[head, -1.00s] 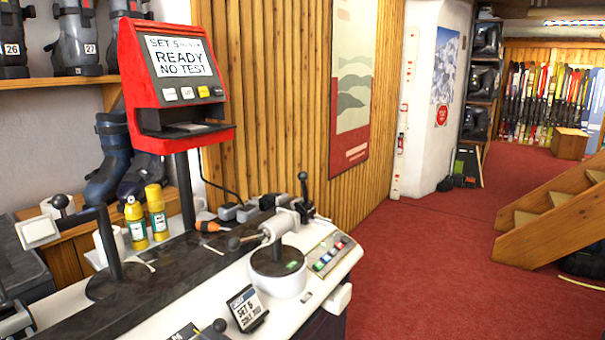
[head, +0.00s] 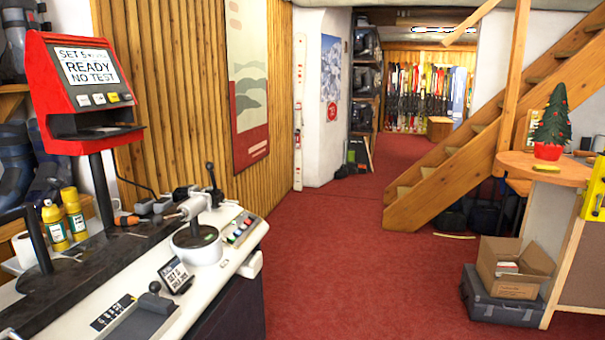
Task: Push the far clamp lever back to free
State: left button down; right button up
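A black lever with a round knob (head: 212,176) stands close to upright at the far end of the bench, beside the metal arm of a round-based device (head: 196,241). It looks like the far clamp lever, and its lower end is partly hidden by the device. A second black knob (head: 155,287) sits on a dark block at the near end of the bench. Neither of my grippers shows in the head view.
Red carpet (head: 340,260) is open to the right, up to a grey case with a cardboard box (head: 512,268) and wooden stairs (head: 450,150).

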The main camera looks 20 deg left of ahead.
aim_at(209, 165)
jog(key=z, duration=3.8)
jog(key=i, duration=0.1)
jog(key=u, duration=3.6)
jog(key=i, duration=2.15)
jog(key=u, duration=2.15)
jog(key=i, duration=0.8)
jog(key=u, duration=0.8)
